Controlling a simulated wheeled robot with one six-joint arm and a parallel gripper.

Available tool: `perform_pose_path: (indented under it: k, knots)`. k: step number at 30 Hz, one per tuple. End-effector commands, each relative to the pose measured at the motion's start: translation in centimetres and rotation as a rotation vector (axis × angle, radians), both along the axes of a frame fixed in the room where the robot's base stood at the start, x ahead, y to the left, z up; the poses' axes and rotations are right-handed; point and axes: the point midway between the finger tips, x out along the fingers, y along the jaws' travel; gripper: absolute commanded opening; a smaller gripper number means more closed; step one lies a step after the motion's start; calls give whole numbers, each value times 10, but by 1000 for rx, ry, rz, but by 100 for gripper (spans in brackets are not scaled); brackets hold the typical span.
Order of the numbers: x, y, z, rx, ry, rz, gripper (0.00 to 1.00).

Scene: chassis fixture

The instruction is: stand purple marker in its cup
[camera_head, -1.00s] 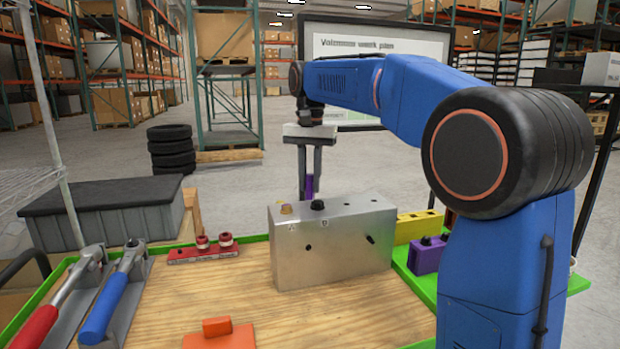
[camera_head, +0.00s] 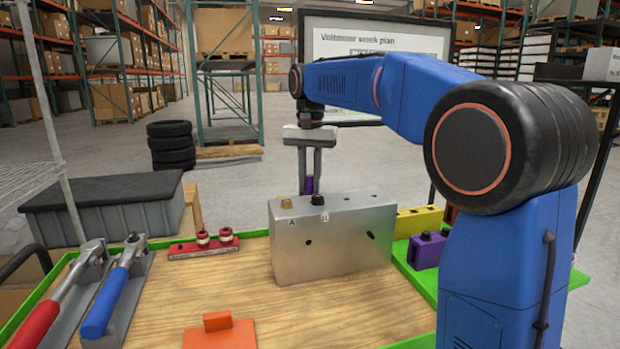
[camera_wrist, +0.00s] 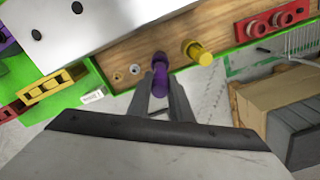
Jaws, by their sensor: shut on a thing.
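The purple marker (camera_wrist: 160,80) is between the fingers of my gripper (camera_wrist: 160,98) in the wrist view, and my gripper is shut on it. In the head view my gripper (camera_head: 310,180) points down behind the metal box (camera_head: 340,245), with a bit of the purple marker (camera_head: 309,185) showing between the fingers. The marker's lower end and any cup under it are hidden by the box in the head view. In the wrist view I cannot tell whether it is inside a cup. A yellow marker-like piece (camera_wrist: 198,53) stands beside it, apart from my fingers.
The metal box blocks the head view of the marker's spot. A red block (camera_head: 203,248) with red-and-white pieces lies left of it. Two clamps (camera_head: 113,290) stand at the left. Purple (camera_head: 427,252) and yellow (camera_head: 418,221) blocks sit at the right. Wooden board in front is mostly clear.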

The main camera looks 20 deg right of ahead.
Motion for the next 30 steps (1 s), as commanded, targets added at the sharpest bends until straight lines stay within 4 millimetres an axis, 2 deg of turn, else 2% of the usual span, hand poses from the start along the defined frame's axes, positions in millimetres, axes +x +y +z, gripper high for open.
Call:
perform_pose_path:
  k: [30]
  knots:
    - [0, 0, -41, 0, 0, 0, 0]
